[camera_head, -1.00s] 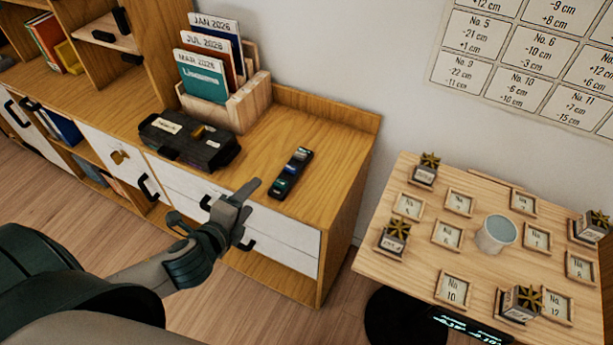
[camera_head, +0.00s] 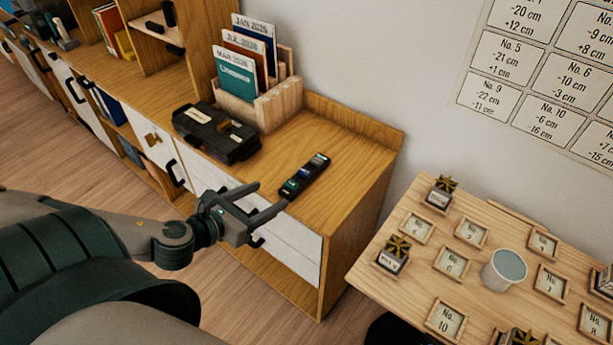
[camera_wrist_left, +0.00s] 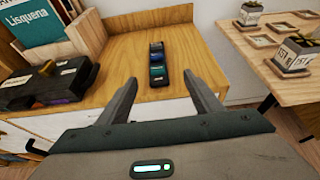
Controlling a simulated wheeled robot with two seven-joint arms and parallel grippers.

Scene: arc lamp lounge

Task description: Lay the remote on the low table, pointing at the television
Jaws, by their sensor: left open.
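A slim black oblong (camera_head: 304,176) with several coloured patches lies on the wooden cabinet top (camera_head: 345,160). It may be the remote, but I cannot be sure. It also shows in the left wrist view (camera_wrist_left: 157,64), beyond and between my fingertips. My left gripper (camera_head: 272,195) is open and empty by the cabinet's front edge, just short of the black oblong and not touching it. It shows in the left wrist view too (camera_wrist_left: 162,84). My right gripper is not in view. I see no television. I cannot tell whether the wooden table (camera_head: 400,245) at the right is the low table.
A black case (camera_head: 215,133) sits left of the oblong, before a wooden rack (camera_head: 275,105) of booklets. The table at the right carries a white cup (camera_head: 503,270), small framed number cards and small potted plants. Bare cabinet top lies right of the oblong.

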